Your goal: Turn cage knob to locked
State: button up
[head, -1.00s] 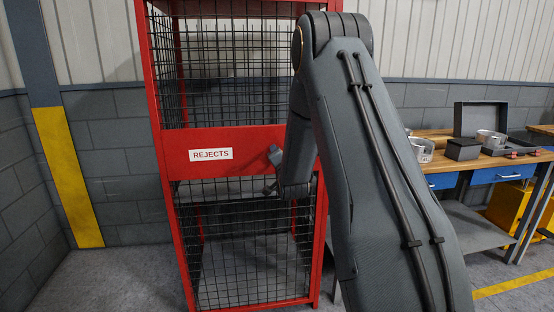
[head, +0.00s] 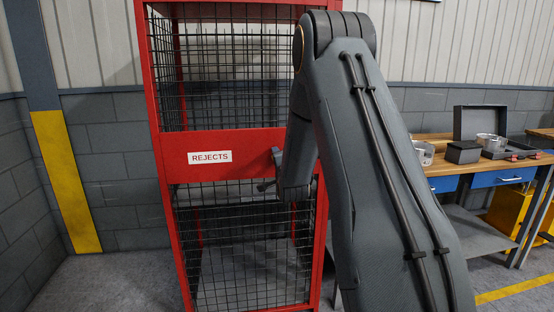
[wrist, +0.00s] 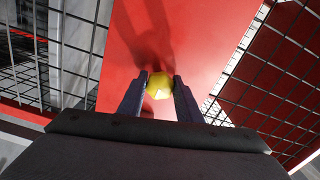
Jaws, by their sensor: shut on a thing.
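The red cage (head: 250,142) with black wire mesh and a "REJECTS" label (head: 210,157) stands in front of me. In the wrist view my gripper (wrist: 160,86) is shut on the yellow knob (wrist: 159,82), with one dark finger on each side of it. The knob sits against the cage's red panel (wrist: 200,35). Any lock marking on or around the knob cannot be made out. In the head view my arm covers the right side of the cage front, and the knob is hidden there.
A workbench (head: 436,168) with blue drawers stands at the right, holding metal parts and a dark open case (head: 480,122). A blue-grey post with a yellow lower part (head: 66,181) is at the left. Floor is free left of the cage.

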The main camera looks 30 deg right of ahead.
jog(key=o, duration=1)
jog(key=shift+o, duration=0.2)
jog(key=shift+s, duration=0.1)
jog(key=b+v, duration=0.1)
jog(key=v, duration=0.6)
jog(key=shift+s, duration=0.3)
jog(key=shift+a, duration=0.2)
